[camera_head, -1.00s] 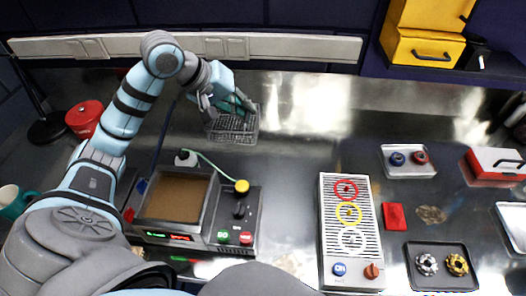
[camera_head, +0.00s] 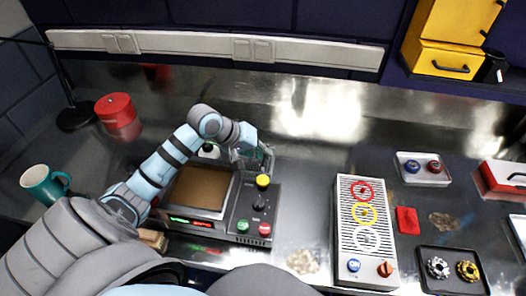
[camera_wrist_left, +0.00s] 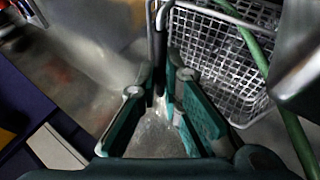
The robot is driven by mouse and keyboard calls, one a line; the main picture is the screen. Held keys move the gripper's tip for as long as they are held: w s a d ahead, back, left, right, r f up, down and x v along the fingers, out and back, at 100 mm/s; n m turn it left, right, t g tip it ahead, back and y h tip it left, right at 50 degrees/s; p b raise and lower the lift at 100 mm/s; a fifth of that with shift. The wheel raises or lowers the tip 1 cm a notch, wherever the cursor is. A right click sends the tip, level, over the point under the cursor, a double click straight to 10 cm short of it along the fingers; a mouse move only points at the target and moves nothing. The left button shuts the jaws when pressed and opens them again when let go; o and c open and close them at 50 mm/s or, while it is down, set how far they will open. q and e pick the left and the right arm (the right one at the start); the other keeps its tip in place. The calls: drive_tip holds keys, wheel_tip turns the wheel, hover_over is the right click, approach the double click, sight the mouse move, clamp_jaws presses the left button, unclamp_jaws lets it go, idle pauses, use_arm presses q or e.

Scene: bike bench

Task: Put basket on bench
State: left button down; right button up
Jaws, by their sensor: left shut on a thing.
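The wire mesh basket (camera_wrist_left: 222,58) fills the upper right of the left wrist view. Its dark handle rod rises between the teal fingers of my left gripper (camera_wrist_left: 160,82), which are shut on it. In the head view my left gripper (camera_head: 262,160) is low at the back right corner of the bath machine; the arm and gripper largely hide the basket there. I cannot tell whether the basket touches the bench. The metal bench (camera_head: 305,190) has a bare stretch right of the machine. My right gripper is not in view.
The bath machine (camera_head: 203,188) has a brown-filled basin and a yellow knob. A grilled unit (camera_head: 350,197) with coloured rings stands to the right, with small trays (camera_head: 455,285) beyond it. A red can (camera_head: 116,108) and a teal mug (camera_head: 42,186) are at left.

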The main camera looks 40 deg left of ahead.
use_arm(q)
drive_tip(key=c, duration=1.8)
unclamp_jaws()
drive_tip(key=shift+w+f, duration=0.15)
drive_tip(key=shift+w, duration=0.05)
drive_tip(key=shift+o, duration=0.2)
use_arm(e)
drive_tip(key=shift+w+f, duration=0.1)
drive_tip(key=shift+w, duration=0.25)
use_arm(q)
drive_tip(key=shift+s+r+p, duration=0.15)
drive_tip(key=shift+r+p, duration=0.2)
drive_tip(key=p+v, duration=0.5)
drive_tip(key=v, duration=0.6)
drive_tip(key=shift+r, duration=0.4)
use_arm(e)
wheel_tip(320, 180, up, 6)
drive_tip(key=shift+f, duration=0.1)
use_arm(q)
drive_tip(key=shift+s+a+f, duration=0.1)
drive_tip(key=shift+f, duration=0.05)
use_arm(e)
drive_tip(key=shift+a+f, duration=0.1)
